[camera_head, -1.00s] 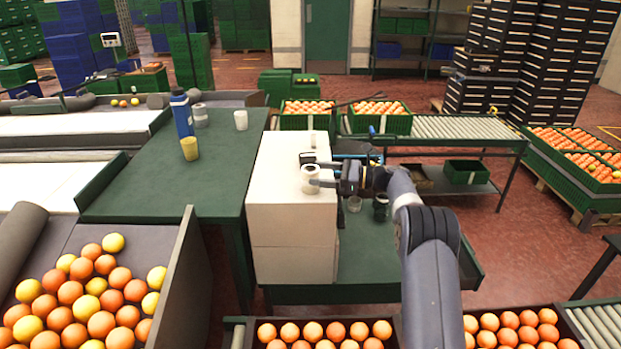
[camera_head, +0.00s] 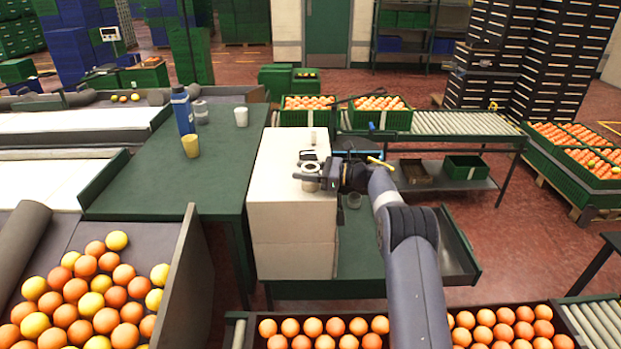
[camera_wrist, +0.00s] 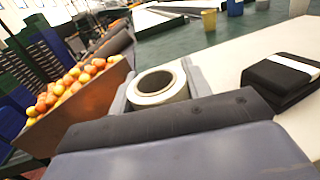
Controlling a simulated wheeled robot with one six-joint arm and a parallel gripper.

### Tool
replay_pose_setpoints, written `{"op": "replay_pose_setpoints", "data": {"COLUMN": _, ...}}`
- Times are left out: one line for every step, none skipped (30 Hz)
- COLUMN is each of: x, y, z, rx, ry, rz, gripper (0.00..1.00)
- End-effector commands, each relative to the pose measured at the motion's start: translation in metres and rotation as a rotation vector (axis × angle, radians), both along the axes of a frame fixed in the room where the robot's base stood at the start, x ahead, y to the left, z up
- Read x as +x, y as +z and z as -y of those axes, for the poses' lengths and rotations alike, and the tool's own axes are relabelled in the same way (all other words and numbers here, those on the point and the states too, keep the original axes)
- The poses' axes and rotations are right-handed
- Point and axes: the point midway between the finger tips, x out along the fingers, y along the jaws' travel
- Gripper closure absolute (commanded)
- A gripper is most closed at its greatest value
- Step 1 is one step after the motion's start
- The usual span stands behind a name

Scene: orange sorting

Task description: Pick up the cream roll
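The cream roll (camera_head: 311,170) is on the cream box stack in the head view, partly covered by my gripper (camera_head: 308,174). In the wrist view, the cream roll (camera_wrist: 158,87) shows its ring-shaped top and dark hollow. My gripper's two grey fingers (camera_wrist: 157,88) stand on either side of it, very close to its wall. I cannot tell whether they press on it or whether its base is off the box.
A dark box with a white band (camera_wrist: 283,75) lies close by on the cream top (camera_head: 264,190). A green table (camera_head: 150,190) at left carries a blue bottle (camera_head: 182,112), a yellow cup (camera_head: 190,146) and a white cup (camera_head: 241,117).

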Motion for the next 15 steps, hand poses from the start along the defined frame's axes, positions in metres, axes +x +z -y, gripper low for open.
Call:
{"op": "replay_pose_setpoints", "data": {"x": 0.0, "y": 0.0001, "z": 0.0001, "rx": 0.0, "ry": 0.0, "rz": 0.0, "gripper": 0.6}}
{"op": "replay_pose_setpoints", "data": {"x": 0.0, "y": 0.0001, "z": 0.0001, "rx": 0.0, "ry": 0.0, "rz": 0.0, "gripper": 0.63}}
{"op": "replay_pose_setpoints", "data": {"x": 0.0, "y": 0.0001, "z": 0.0001, "rx": 0.0, "ry": 0.0, "rz": 0.0, "gripper": 0.66}}
{"op": "replay_pose_setpoints", "data": {"x": 0.0, "y": 0.0001, "z": 0.0001, "rx": 0.0, "ry": 0.0, "rz": 0.0, "gripper": 0.68}}
{"op": "replay_pose_setpoints", "data": {"x": -0.0001, "y": 0.0001, "z": 0.0001, "rx": 0.0, "ry": 0.0, "rz": 0.0, "gripper": 0.71}}
{"op": "replay_pose_setpoints", "data": {"x": -0.0001, "y": 0.0002, "z": 0.0001, "rx": 0.0, "ry": 0.0, "rz": 0.0, "gripper": 0.74}}
{"op": "replay_pose_setpoints", "data": {"x": -0.0001, "y": 0.0002, "z": 0.0001, "rx": 0.0, "ry": 0.0, "rz": 0.0, "gripper": 0.76}}
{"op": "replay_pose_setpoints", "data": {"x": 0.0, "y": 0.0004, "z": 0.0001, "rx": 0.0, "ry": 0.0, "rz": 0.0, "gripper": 0.76}}
{"op": "replay_pose_setpoints", "data": {"x": -0.0001, "y": 0.0004, "z": 0.0001, "rx": 0.0, "ry": 0.0, "rz": 0.0, "gripper": 0.76}}
{"op": "replay_pose_setpoints", "data": {"x": 0.0, "y": 0.0004, "z": 0.0001, "rx": 0.0, "ry": 0.0, "rz": 0.0, "gripper": 0.76}}
{"op": "replay_pose_setpoints", "data": {"x": 0.0, "y": 0.0004, "z": 0.0001, "rx": 0.0, "ry": 0.0, "rz": 0.0, "gripper": 0.76}}
{"op": "replay_pose_setpoints", "data": {"x": 0.0, "y": 0.0004, "z": 0.0001, "rx": 0.0, "ry": 0.0, "rz": 0.0, "gripper": 0.77}}
{"op": "replay_pose_setpoints", "data": {"x": 0.0, "y": 0.0008, "z": 0.0001, "rx": 0.0, "ry": 0.0, "rz": 0.001, "gripper": 0.77}}
{"op": "replay_pose_setpoints", "data": {"x": 0.0, "y": 0.0017, "z": 0.0001, "rx": 0.0, "ry": 0.0, "rz": 0.001, "gripper": 0.77}}
{"op": "replay_pose_setpoints", "data": {"x": 0.0001, "y": 0.0039, "z": 0.0001, "rx": 0.0, "ry": 0.0, "rz": 0.002, "gripper": 0.77}}
